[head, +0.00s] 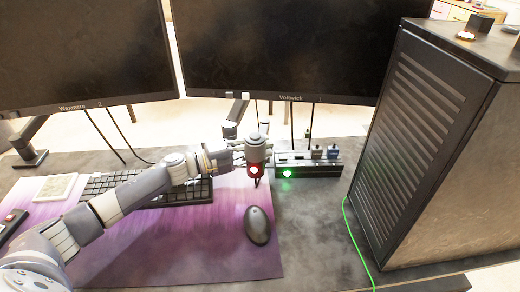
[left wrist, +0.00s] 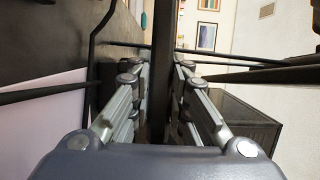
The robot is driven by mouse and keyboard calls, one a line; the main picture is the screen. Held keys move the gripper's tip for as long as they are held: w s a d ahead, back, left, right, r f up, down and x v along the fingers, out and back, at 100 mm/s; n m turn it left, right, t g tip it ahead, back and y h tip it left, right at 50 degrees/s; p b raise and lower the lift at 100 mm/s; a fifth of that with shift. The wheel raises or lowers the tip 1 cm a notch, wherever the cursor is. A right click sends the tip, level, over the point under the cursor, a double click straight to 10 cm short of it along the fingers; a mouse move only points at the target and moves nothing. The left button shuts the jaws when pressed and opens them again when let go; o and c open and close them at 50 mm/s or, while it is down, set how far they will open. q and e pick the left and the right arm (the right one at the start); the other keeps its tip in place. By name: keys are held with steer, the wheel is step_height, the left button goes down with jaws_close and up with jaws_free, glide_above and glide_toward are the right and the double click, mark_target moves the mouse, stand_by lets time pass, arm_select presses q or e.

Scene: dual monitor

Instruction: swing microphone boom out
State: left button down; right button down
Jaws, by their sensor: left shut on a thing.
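A grey cylinder with a red light (head: 257,152), which looks like the microphone, is over the back edge of the mat in the head view. My left gripper (head: 237,154) reaches in from the left and meets it. In the left wrist view, the left gripper (left wrist: 162,82) is shut on a dark upright bar (left wrist: 164,40), seemingly part of the microphone boom. Thin dark rods run out to both sides there; I cannot tell how they join the bar. The boom's base is not clear. My right gripper is not in view.
Two dark monitors (head: 80,50) (head: 280,45) stand behind. A large computer tower (head: 415,140) stands at the right. A keyboard (head: 175,193) and mouse (head: 257,225) lie on the purple mat (head: 190,245). A small unit with a green light (head: 310,170) is right of the cylinder.

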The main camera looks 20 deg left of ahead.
arm_select(q)
steer(key=shift+d, duration=0.1)
steer(key=c, duration=1.5)
jaws_free()
steer(key=shift+w+d, duration=0.1)
steer(key=shift+s+a+f, duration=0.1)
steer(key=shift+s+a, duration=0.3)
steer(key=shift+a, duration=0.1)
steer(key=v, duration=1)
steer(key=shift+s+a, duration=0.2)
steer(key=shift+s, duration=0.15)
